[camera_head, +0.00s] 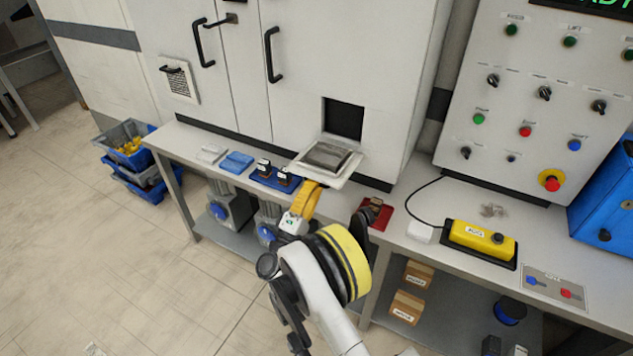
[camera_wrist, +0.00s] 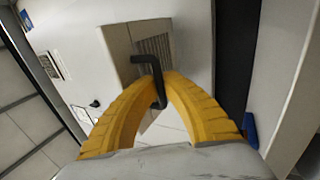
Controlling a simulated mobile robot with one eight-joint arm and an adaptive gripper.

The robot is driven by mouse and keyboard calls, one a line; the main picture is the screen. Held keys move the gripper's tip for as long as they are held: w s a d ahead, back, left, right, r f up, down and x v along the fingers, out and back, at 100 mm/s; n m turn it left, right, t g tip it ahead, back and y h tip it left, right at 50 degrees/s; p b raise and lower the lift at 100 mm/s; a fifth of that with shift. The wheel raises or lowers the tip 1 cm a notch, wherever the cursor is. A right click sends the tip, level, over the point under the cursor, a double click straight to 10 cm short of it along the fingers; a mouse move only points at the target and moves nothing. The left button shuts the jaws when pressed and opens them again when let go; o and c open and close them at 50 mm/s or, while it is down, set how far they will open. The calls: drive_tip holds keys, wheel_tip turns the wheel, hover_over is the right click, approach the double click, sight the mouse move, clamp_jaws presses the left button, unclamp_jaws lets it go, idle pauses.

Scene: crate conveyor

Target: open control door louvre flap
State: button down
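The louvre flap (camera_head: 325,159) stands folded out from the cabinet, roughly level, below a dark square opening (camera_head: 343,118). Its inner side with a grey recessed panel faces up in the head view. In the wrist view, its slatted face (camera_wrist: 152,45) shows behind a black bent handle (camera_wrist: 149,59). My gripper (camera_head: 315,186) is at the flap's front lower edge. Its yellow fingers (camera_wrist: 160,82) come together on both sides of the handle and appear to hold it. In the head view the handle is hidden.
A bench (camera_head: 400,172) runs below the cabinet. A blue tray with dark items (camera_head: 275,179) lies left of the flap, and a red tray (camera_head: 381,216) lies to its right. A yellow control box (camera_head: 482,238) stands further right. Another louvred panel (camera_head: 180,82) is on the left. Open floor lies left.

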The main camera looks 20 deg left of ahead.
drive_tip(key=shift+s+a, duration=0.1)
drive_tip(key=c, duration=1.5)
unclamp_jaws()
drive_tip(key=shift+s, duration=0.15)
drive_tip(key=shift+c, duration=0.2)
drive_tip(key=shift+r, duration=0.1)
